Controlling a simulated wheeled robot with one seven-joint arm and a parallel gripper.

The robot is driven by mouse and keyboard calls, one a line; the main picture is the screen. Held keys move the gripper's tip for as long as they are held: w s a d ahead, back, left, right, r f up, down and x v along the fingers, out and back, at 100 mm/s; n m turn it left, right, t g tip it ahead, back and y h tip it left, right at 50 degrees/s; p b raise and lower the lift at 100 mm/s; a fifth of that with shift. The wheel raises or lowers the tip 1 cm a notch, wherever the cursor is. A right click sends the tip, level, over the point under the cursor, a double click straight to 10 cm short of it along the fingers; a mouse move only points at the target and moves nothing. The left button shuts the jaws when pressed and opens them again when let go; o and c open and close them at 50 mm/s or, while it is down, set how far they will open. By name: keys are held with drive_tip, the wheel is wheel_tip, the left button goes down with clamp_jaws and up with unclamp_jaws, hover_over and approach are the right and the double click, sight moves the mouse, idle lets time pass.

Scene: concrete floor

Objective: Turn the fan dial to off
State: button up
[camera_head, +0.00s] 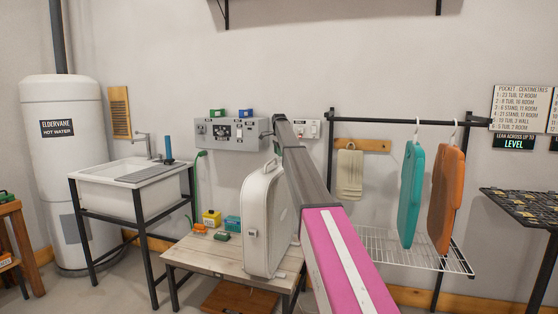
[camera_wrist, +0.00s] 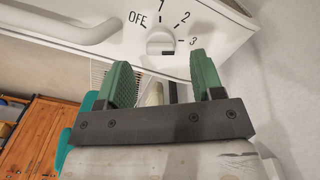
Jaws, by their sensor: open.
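The white box fan (camera_head: 262,225) stands upright on a low wooden table. Its top panel (camera_wrist: 215,22) fills the upper part of the wrist view. The round white dial (camera_wrist: 160,38) sits there with the marks OFF, 1, 2 and 3 around it. A dark mark shows at the dial's lower edge; I cannot tell which setting it points to. My gripper (camera_wrist: 160,66) is open, its two green fingers spread below the dial on either side, apart from it and empty. In the head view my arm hides the dial and most of the gripper.
The low table (camera_head: 205,257) also holds a yellow box (camera_head: 211,218) and small items. A grey wall panel (camera_head: 228,133) is behind the fan. Teal (camera_head: 411,195) and orange (camera_head: 446,200) boards hang from the rack at right. A sink (camera_head: 130,180) stands at left.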

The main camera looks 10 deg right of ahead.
sight(279, 160)
drive_tip(key=shift+f, duration=1.9)
drive_tip(key=c, duration=0.9)
drive_tip(key=shift+n, duration=0.5)
drive_tip(key=n, duration=0.5)
drive_tip(key=shift+n, duration=0.3)
drive_tip(key=n, duration=1.3)
drive_tip(key=shift+n, duration=0.3)
drive_tip(key=n, duration=0.6)
drive_tip(key=shift+n, duration=0.4)
